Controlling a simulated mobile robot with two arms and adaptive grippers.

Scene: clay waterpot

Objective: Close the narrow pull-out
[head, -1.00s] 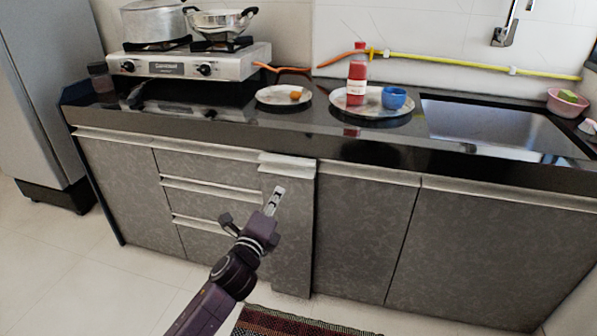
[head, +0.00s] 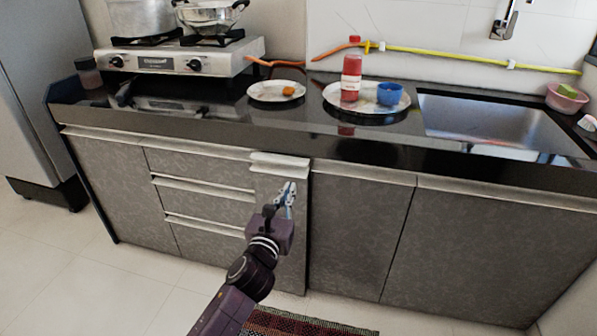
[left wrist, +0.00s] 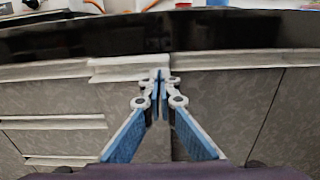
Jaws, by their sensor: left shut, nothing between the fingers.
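The narrow pull-out (head: 281,245) is a slim grey panel with a pale handle strip (head: 280,159) on top, between the drawers and the wide cupboard doors. Its front stands slightly proud of its neighbours. My left gripper (head: 289,186) is shut and empty, in front of the upper part of the panel, just below the strip. In the left wrist view the shut fingertips (left wrist: 160,75) point at the pull-out's handle strip (left wrist: 118,70), near its right end. I cannot tell whether they touch the front. My right gripper is not in view.
Three drawers (head: 205,200) lie to the left and wide doors (head: 360,230) to the right. The black counter (head: 220,118) overhangs above, carrying a stove (head: 165,62), plates and a sink (head: 490,125). A striped rug (head: 300,323) lies on the floor below.

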